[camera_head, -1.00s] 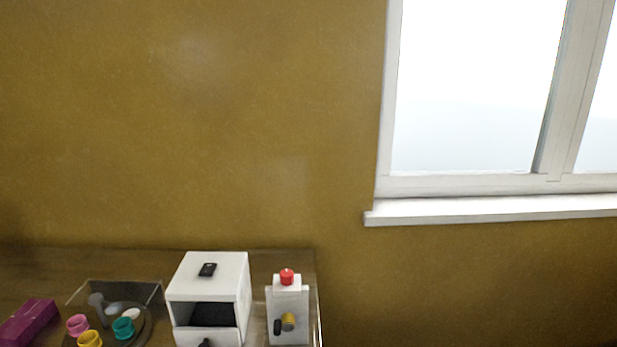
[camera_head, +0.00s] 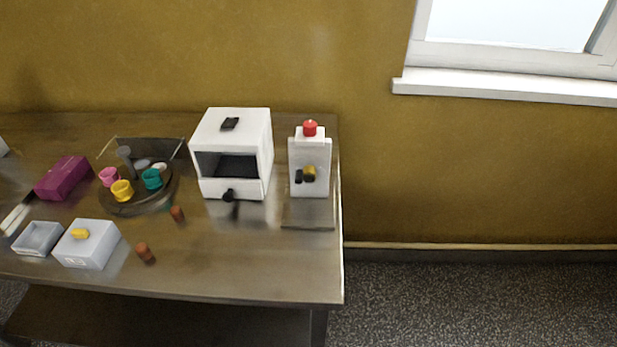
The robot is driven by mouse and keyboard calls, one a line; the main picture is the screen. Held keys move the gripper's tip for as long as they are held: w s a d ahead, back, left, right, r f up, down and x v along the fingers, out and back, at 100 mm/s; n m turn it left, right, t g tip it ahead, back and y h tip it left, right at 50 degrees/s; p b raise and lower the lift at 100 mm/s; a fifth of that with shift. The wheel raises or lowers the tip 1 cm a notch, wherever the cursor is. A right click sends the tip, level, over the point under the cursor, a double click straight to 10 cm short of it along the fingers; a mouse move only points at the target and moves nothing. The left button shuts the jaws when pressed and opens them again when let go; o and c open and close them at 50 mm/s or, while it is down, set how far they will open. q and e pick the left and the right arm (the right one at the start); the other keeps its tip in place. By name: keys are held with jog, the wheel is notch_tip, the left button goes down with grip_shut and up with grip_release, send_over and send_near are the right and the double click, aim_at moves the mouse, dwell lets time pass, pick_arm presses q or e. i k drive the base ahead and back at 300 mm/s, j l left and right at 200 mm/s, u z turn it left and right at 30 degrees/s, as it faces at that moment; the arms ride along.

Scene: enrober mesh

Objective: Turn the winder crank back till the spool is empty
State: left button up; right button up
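No part is clearly readable as a winder crank or spool at this size. A white upright unit (camera_head: 310,185) stands at the table's right end, with a red knob (camera_head: 310,128) on top. Small yellow (camera_head: 309,172) and black (camera_head: 298,177) parts sit on its front; I cannot tell whether they are a crank or spool. A grey-white block (camera_head: 94,248) with a yellow piece (camera_head: 80,233) on top stands at the front left. Neither of my grippers is in view.
The wooden table (camera_head: 235,270) also holds a white open-fronted box (camera_head: 262,150), a round dark tray (camera_head: 150,207) with coloured cups, a purple box (camera_head: 62,179), a shallow grey tray (camera_head: 22,249) and two small brown pieces (camera_head: 145,253). Its front right is clear. Floor lies open at right.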

aim_at(307, 179)
jog(key=i+l+u, duration=0.1)
jog(key=l+u, duration=0.15)
jog(key=l, duration=0.6)
jog(key=l+u, duration=0.25)
jog(key=l, duration=0.6)
jog(key=l+u, duration=0.15)
jog(key=l, duration=0.3)
jog(key=k, duration=0.05)
